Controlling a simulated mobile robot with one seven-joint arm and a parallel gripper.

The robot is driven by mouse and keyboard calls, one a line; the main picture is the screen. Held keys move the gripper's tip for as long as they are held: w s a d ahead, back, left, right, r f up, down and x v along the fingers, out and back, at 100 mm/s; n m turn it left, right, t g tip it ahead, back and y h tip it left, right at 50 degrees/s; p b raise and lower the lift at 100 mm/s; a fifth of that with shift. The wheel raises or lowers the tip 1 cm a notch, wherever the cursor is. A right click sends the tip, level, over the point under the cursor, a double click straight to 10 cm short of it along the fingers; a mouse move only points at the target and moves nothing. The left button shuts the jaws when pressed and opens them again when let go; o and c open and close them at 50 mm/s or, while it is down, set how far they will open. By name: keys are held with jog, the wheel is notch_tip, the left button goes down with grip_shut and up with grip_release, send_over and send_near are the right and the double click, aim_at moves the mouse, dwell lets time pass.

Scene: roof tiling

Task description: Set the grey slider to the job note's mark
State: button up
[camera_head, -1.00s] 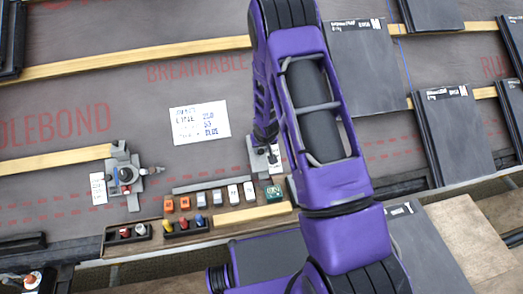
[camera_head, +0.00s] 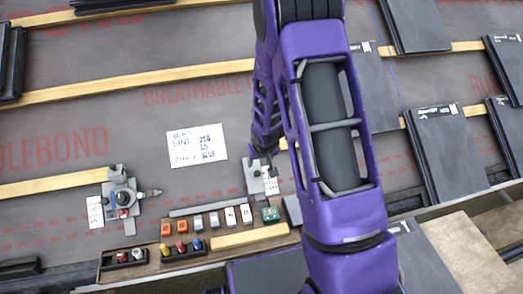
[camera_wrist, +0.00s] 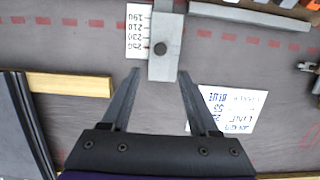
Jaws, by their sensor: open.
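The grey slider (camera_wrist: 163,52) is a flat grey bar with a dark round knob. It lies beside a white printed scale (camera_wrist: 139,30), its knob end near the last printed figure, which looks like 250. My gripper (camera_wrist: 159,75) is open, its fingers on either side of the slider's near end; whether they touch it I cannot tell. In the head view the slider's grey fixture (camera_head: 253,178) is partly hidden by my arm. The job note (camera_head: 197,146) is a white card with handwriting, seeming to read LINE 250 and BLUE; it shows inverted in the wrist view (camera_wrist: 228,107).
A wooden tray (camera_head: 235,240) holds several small coloured blocks. Dark slate tiles (camera_head: 445,150) lie at right. Wooden battens (camera_head: 110,80) cross the grey membrane.

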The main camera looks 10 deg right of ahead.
jog(key=p+v, duration=0.1)
jog(key=v, duration=0.6)
jog(key=shift+r, duration=0.4)
jog(key=shift+s, duration=0.15)
